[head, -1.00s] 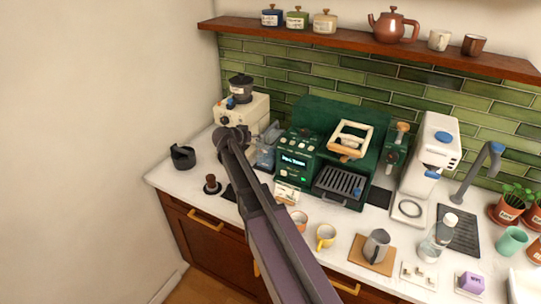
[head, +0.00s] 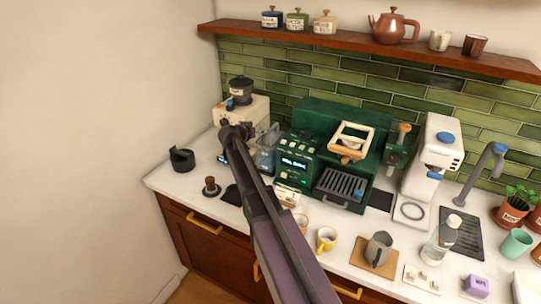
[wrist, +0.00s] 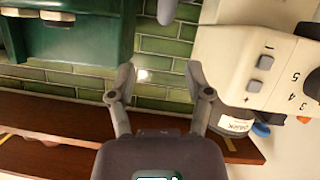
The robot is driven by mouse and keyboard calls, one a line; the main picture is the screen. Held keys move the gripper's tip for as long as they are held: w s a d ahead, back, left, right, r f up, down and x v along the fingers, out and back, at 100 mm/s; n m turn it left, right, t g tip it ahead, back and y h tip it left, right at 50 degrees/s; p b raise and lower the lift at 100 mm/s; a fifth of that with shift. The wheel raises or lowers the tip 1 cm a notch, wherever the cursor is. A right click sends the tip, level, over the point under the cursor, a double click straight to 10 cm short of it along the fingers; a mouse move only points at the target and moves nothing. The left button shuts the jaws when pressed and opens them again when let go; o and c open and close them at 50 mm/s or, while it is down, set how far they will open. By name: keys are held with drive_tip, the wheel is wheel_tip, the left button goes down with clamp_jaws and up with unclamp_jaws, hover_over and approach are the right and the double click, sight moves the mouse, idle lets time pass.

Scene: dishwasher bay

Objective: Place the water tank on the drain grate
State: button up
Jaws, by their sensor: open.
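The water tank (head: 266,158) is a translucent grey-blue container on the counter, between the cream grinder and the green espresso machine. My arm covers part of it in the head view. I take the dark slatted panel beneath the tap to be the drain grate (head: 467,240), right of the white machine; a clear bottle stands at its left edge. In the wrist view my gripper (wrist: 161,68) is open, with nothing between its fingers. In the head view the wrist end is in front of the grinder, left of the tank, and the fingers cannot be made out.
The cream grinder (head: 250,112) and green espresso machine (head: 325,125) flank the tank closely. The white machine (head: 430,160), clear bottle (head: 440,240), tap (head: 482,172) and potted plants crowd the right side. Cups and a metal pitcher (head: 379,248) stand along the front.

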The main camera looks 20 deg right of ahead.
sight(269, 130)
drive_tip(key=shift+b+x, duration=0.65)
drive_tip(key=shift+x, duration=1.75)
drive_tip(key=shift+w+d+f+b, duration=1.15)
drive_tip(key=shift+w+d+f, duration=0.05)
drive_tip(key=shift+w, duration=0.05)
drive_tip(key=shift+w+d+f, duration=0.15)
drive_tip(key=shift+w+d, duration=0.15)
drive_tip(key=shift+d, duration=0.25)
clamp_jaws()
